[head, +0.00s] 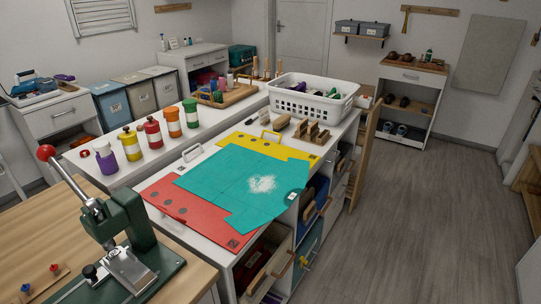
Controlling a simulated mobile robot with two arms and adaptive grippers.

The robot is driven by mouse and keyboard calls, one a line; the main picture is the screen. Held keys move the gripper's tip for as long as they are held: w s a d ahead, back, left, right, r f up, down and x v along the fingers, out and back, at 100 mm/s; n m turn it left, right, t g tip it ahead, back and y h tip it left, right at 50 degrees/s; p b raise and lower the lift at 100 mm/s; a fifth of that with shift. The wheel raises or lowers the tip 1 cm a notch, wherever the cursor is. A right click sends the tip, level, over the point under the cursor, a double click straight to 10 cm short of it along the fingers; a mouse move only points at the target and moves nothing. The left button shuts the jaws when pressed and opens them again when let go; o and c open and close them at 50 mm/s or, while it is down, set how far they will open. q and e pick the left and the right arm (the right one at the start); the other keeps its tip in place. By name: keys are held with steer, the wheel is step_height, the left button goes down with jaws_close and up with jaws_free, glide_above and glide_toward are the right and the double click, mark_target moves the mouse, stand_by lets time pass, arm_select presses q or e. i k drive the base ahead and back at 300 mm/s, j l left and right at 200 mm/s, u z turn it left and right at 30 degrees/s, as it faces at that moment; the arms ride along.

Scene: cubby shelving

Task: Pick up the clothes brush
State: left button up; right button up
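Neither of my grippers is in view. A brown, wooden-looking piece (281,121) that may be the clothes brush lies on the white counter, in front of the white laundry basket. It is too small to be sure. Just right of it stand brown notched wooden blocks (311,132). A small dark item (251,121) lies to its left. The pieces rest close together at the counter's far end, beyond the yellow sheet.
A teal sheet (225,180) with white powder covers the counter over red (175,205) and yellow sheets (290,151). The white basket (312,100) stands behind. A green press (125,235) stands on the wooden table at front left. Floor (410,220) at right is clear.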

mark_target(279, 124)
steer(key=u, duration=0.5)
steer(key=i+l+u, duration=0.1)
steer(key=u, duration=0.35)
steer(key=l+u, duration=0.2)
steer(key=u, duration=0.3)
steer(key=l+u, duration=0.2)
steer(key=l, duration=0.25)
steer(key=l+u, duration=0.25)
steer(key=l, duration=0.25)
steer(key=l+u, duration=0.2)
steer(key=l, duration=0.3)
steer(key=l+u, duration=0.25)
steer(key=l, duration=0.2)
steer(key=k+l+u, duration=0.2)
steer(key=l, duration=0.25)
steer(key=l+u, duration=0.25)
steer(key=l, duration=0.25)
steer(key=k+j, duration=0.05)
